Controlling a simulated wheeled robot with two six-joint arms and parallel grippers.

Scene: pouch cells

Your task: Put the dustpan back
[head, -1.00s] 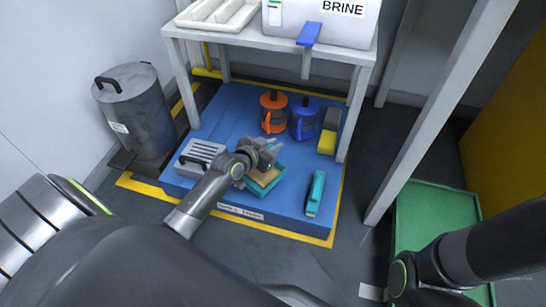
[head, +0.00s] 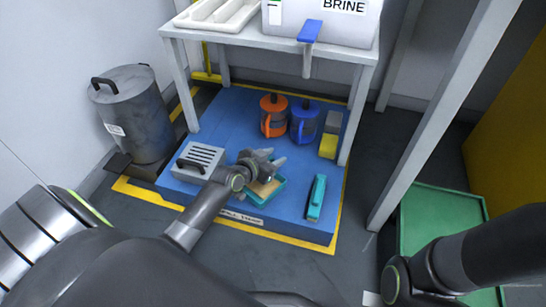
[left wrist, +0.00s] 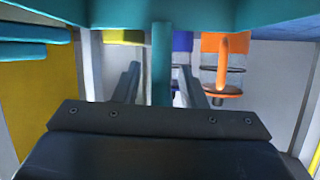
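The teal dustpan (head: 278,192) with a tan inside lies at the front of the blue platform, partly hidden under my left gripper (head: 273,160). In the left wrist view, a teal bar that looks like its handle (left wrist: 161,60) stands between the two fingers, with a gap on each side. The left gripper (left wrist: 160,85) looks open around it. A teal brush-like tool (head: 316,198) lies to the right of the dustpan. My right arm shows at the lower right, but its gripper is not visible.
The blue platform (head: 225,130) also holds a grey vented box (head: 202,157), an orange jug (head: 273,116), a blue jug (head: 304,121) and a yellow block (head: 328,146). A white table (head: 240,37) stands over its back. A grey bin (head: 135,115) stands left; a green tray (head: 440,210) is right.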

